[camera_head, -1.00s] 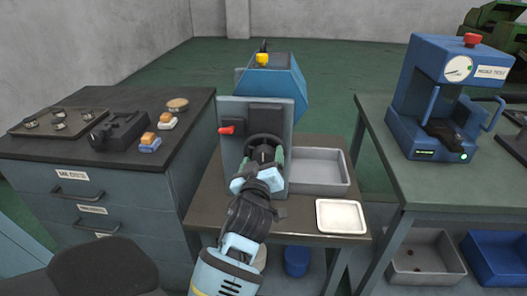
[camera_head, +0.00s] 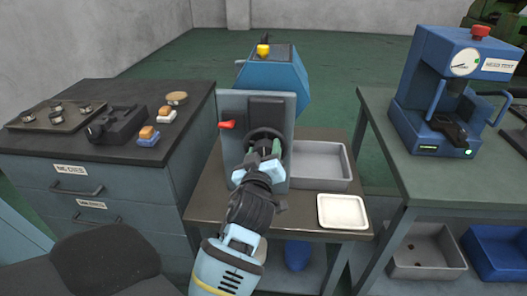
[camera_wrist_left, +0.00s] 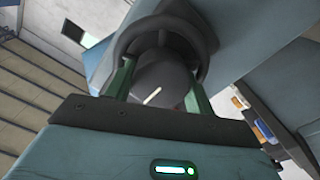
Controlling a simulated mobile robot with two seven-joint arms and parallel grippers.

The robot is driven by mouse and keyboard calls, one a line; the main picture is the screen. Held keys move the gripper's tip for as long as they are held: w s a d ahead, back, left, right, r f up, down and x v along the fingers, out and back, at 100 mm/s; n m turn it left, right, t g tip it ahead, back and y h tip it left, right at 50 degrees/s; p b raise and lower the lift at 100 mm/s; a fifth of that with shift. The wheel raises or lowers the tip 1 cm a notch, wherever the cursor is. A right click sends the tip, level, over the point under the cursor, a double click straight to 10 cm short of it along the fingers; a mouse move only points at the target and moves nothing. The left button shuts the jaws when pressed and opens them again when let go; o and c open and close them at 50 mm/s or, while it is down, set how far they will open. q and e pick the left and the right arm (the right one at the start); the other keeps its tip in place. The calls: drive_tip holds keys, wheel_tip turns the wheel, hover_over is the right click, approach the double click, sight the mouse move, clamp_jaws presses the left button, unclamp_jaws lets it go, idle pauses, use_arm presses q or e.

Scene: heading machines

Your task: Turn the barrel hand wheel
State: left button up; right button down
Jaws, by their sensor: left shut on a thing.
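The barrel hand wheel (camera_head: 265,136) is a dark ring on the front of the blue-grey heading machine (camera_head: 234,150). My left gripper (camera_head: 262,152) is at the wheel's front, its body hiding the lower part. In the left wrist view the wheel (camera_wrist_left: 166,27) shows as a dark rim behind a round dark hub (camera_wrist_left: 160,85) with a pale line. The two green fingers of my left gripper (camera_wrist_left: 160,92) stand on either side of the hub and are shut on it. My right gripper is out of view.
A grey bin (camera_head: 320,163) and a white tray (camera_head: 342,211) sit right of the machine. A dark-topped cabinet (camera_head: 95,185) stands left, a blue press (camera_head: 440,95) right.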

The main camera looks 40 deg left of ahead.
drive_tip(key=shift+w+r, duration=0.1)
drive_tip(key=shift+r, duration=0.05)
use_arm(q)
drive_tip(key=m+p, duration=0.1)
drive_tip(key=m, duration=0.1)
drive_tip(key=shift+r+m+p, duration=0.2)
drive_tip(key=shift+m+p, duration=0.1)
drive_tip(key=shift+m, duration=0.1)
drive_tip(key=shift+d+m+p, duration=0.1)
drive_tip(key=shift+m+p, duration=0.3)
drive_tip(key=shift+m, duration=0.4)
drive_tip(key=m+p, duration=0.1)
drive_tip(key=m, duration=0.2)
drive_tip(key=shift+w, duration=0.1)
drive_tip(key=shift+f+m+p, duration=0.1)
drive_tip(key=shift+m+p, duration=0.25)
drive_tip(key=shift+m, duration=0.75)
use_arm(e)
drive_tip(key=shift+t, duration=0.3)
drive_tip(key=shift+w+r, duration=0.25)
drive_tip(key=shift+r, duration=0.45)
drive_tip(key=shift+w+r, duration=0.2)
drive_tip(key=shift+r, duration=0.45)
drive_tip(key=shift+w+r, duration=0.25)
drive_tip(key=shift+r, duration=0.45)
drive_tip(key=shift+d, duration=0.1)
use_arm(q)
drive_tip(key=o, duration=1)
drive_tip(key=shift+f, duration=0.1)
